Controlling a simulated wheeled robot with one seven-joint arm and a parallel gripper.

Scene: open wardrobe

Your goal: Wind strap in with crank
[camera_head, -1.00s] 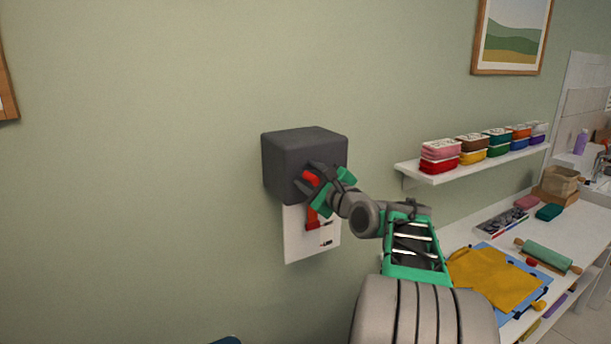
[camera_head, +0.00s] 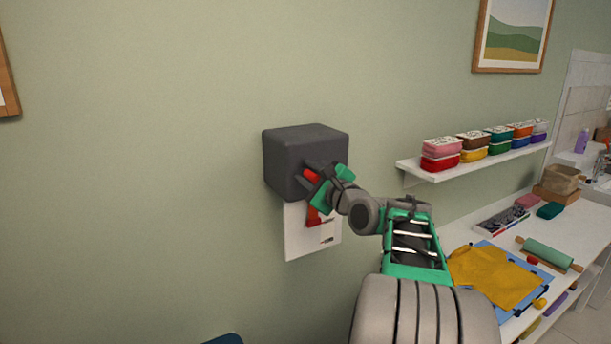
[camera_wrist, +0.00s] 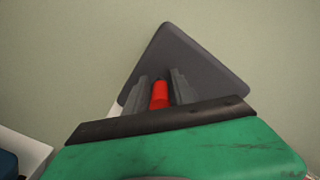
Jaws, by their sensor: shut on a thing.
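A dark grey winder box (camera_head: 300,150) is fixed to the green wall, and it also shows in the wrist view (camera_wrist: 185,70). A red crank (camera_head: 314,217) is on its front, with its arm hanging down and its handle partly hidden by my fingers. My gripper (camera_head: 313,177) is shut on the red crank handle, which shows between the two grey fingers in the wrist view (camera_wrist: 160,95). A white panel (camera_head: 296,240) hangs below the box against the wall. I cannot make out the strap clearly.
A white shelf (camera_head: 412,172) with several coloured tubs is at the right. Below it is a white worktop (camera_head: 485,232) with a yellow cloth (camera_head: 490,275), a rolling pin (camera_head: 548,253) and a tray of small items.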

